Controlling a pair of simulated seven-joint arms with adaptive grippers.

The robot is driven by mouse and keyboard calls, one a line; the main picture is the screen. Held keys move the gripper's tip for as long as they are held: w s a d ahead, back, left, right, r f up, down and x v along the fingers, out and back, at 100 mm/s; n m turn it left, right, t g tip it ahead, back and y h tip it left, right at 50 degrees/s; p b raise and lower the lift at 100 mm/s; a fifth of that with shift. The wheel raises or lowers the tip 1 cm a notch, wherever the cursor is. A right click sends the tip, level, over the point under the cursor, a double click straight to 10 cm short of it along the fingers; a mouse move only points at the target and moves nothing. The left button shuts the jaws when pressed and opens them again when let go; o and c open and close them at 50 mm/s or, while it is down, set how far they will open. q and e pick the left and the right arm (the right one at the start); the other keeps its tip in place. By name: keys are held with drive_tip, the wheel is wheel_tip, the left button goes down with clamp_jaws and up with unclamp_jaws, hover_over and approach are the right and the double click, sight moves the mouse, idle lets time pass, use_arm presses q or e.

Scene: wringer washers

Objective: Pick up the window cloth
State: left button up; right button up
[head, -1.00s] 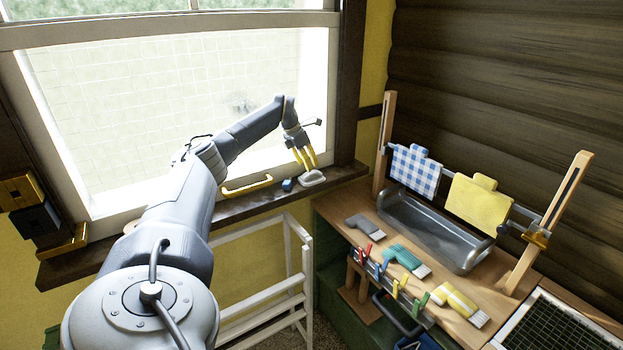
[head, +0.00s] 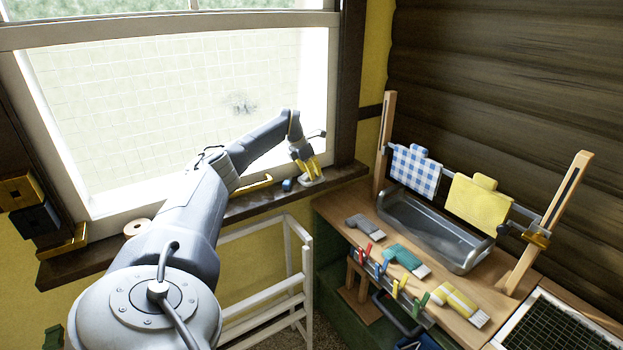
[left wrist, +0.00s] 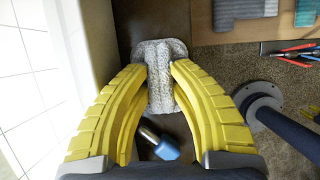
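The window cloth is a small pale grey, ridged cloth (head: 314,181) on the window sill near its right end. In the left wrist view the cloth (left wrist: 160,88) lies straight ahead, its raised middle between my yellow fingertips. My left gripper (head: 307,172) is down at the cloth, with one finger on each side of it. The fingers (left wrist: 160,70) are apart, and I cannot tell whether they touch the cloth. The fingers cover parts of the cloth's sides. My right gripper is not in view.
A blue-capped object (left wrist: 160,146) and a yellow handle (head: 258,183) are close by on the sill (head: 75,268). The window glass stands behind.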

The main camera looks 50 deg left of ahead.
use_arm(q)
drive_tip(key=shift+r, duration=0.15)
clamp_jaws()
drive_tip(key=shift+d+r, duration=0.15)
drive_tip(key=shift+r, duration=0.4)
wheel_tip(320, 180, up, 6)
drive_tip(key=shift+f, duration=0.2)
drive_tip(key=s+d, duration=0.2)
drive_tip(key=d, duration=1.7)
drive_tip(key=shift+s+d, duration=0.3)
drive_tip(key=shift+o, duration=1.3)
unclamp_jaws()
clamp_jaws()
